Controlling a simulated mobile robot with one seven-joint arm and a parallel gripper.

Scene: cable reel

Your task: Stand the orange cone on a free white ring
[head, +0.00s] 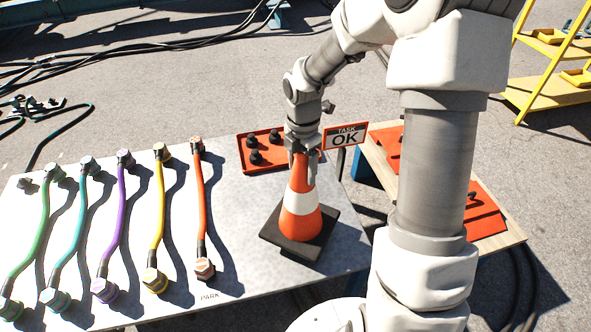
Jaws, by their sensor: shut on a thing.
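The orange cone (299,226) has a white band and a black square base. It is upright at the right front part of the grey table (235,271). My gripper (303,165) is above it with its fingers around the cone's top, shut on it. The cone's base appears on or just above the table; I cannot tell which. No white ring shows in this view; one may be hidden under the cone or behind my arm.
Several coloured cables (118,225) lie in a row on the table's left. A red tray (257,165) with black knobs is behind the cone. A "TASK OK" sign (345,136) stands beside it. A wooden bench (503,212) and yellow steps (545,92) are at right.

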